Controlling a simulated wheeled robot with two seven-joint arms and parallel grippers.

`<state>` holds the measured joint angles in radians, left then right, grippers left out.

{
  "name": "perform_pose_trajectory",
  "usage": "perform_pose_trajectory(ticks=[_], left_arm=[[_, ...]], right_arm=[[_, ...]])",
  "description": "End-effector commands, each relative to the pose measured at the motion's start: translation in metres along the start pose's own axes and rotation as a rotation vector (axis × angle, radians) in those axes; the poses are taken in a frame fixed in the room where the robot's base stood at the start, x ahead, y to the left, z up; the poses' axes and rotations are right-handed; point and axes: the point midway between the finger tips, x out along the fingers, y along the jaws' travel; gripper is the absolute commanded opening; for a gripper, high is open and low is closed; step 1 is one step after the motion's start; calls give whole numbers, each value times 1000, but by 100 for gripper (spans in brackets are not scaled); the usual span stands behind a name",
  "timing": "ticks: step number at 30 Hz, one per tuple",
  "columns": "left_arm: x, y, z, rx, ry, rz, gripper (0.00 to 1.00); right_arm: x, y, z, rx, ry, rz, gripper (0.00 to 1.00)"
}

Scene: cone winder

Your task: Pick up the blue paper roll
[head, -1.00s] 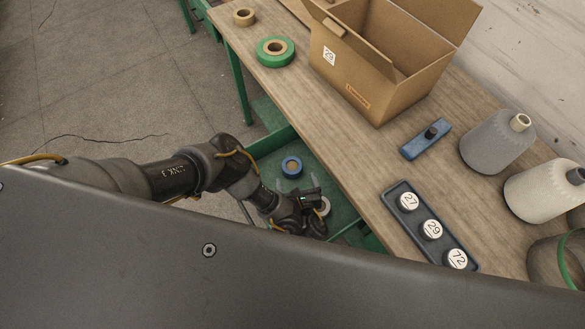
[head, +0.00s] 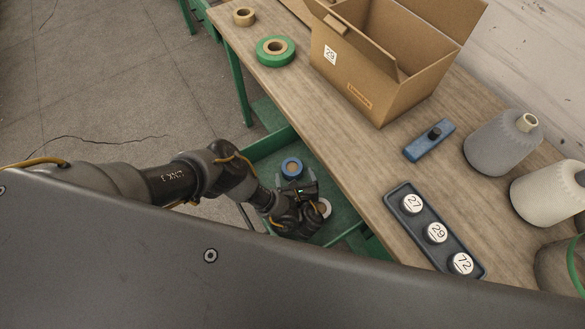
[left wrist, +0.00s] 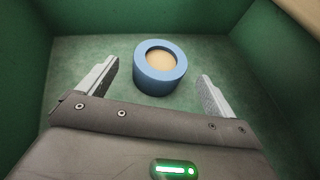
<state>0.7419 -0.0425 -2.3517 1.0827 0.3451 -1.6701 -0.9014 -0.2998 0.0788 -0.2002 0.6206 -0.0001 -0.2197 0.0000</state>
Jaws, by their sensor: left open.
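The blue paper roll (left wrist: 159,80) stands on the green floor of an open drawer or tray (left wrist: 85,45), its tan core facing up. In the head view the blue roll (head: 292,168) shows just beyond my left gripper (head: 297,183). In the left wrist view my left gripper (left wrist: 157,85) is open, with one finger to each side of the roll's near part. There is a gap between each finger and the roll, and nothing is held. My right gripper is not seen.
The wooden table (head: 330,135) edge runs close to the right. On it are a cardboard box (head: 375,85), a green tape roll (head: 275,51), grey cone (head: 492,145) and dark tray (head: 413,227).

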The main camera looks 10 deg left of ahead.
Motion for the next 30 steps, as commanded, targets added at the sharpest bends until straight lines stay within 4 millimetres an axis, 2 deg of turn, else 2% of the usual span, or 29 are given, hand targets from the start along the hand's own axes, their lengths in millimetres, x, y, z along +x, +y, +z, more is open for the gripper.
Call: perform_pose_trajectory(ticks=[3,6,15,26,30], left_arm=[[19,1,1,-1,-2,3,92],[28,1,1,0,-1,3,92],[32,1,1,1,1,1,90],[32,1,1,1,1,1,43],[32,0,2,0,0,1,41]], right_arm=[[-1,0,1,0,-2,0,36],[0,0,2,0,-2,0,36],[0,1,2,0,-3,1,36],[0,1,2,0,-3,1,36],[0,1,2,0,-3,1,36]])
